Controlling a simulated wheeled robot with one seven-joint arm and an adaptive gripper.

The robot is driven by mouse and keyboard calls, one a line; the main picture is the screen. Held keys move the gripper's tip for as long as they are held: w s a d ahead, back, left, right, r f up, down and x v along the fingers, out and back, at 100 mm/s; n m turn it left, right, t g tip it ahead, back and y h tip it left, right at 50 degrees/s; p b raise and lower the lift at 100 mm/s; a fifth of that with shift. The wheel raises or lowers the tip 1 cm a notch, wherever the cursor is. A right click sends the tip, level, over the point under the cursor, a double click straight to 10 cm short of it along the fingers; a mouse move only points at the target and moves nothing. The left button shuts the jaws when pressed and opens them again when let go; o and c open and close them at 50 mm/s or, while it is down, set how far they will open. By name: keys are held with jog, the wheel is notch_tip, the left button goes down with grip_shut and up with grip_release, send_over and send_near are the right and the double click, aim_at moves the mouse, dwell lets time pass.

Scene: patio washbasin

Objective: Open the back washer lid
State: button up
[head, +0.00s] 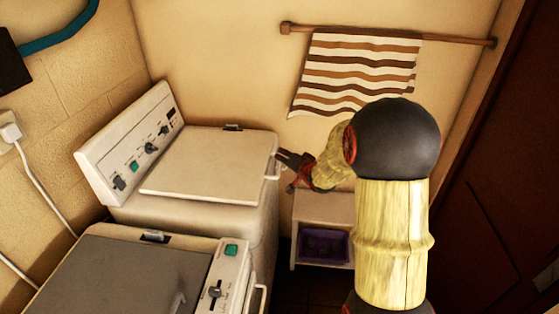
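The back washer (195,219) is white, with a control panel (148,147) along its left side. Its cream lid (212,165) lies flat and looks closed. A small handle (273,171) sticks out at the lid's right edge, and a dark latch (233,127) sits at its far edge. My gripper (281,161) is at the right edge of the lid, beside the handle. Its dark fingers are small and partly overlap the handle. I cannot tell whether they touch it or how far apart they are.
A front machine (232,285) with a grey lid (120,279) stands at the lower left. A low white shelf (322,207) with a purple bin (323,246) stands right of the back washer. A striped towel (355,70) hangs on a wooden rail (458,40) above.

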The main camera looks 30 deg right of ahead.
aim_at(280, 164)
jog(key=w+d+f+m+t+y+p, duration=0.2)
jog(key=d+f+m+t+y+p, duration=0.15)
jog(key=f, duration=0.55)
jog(key=shift+m+g, duration=0.25)
jog(key=shift+m, duration=0.1)
jog(key=shift+f+x, duration=0.15)
jog(key=shift+x, duration=1.7)
jog(key=shift+f+x, duration=0.2)
jog(key=shift+x, duration=1.65)
jog(key=shift+a, duration=0.2)
jog(key=shift+c, duration=0.8)
grip_shut()
jog(key=shift+s, duration=0.1)
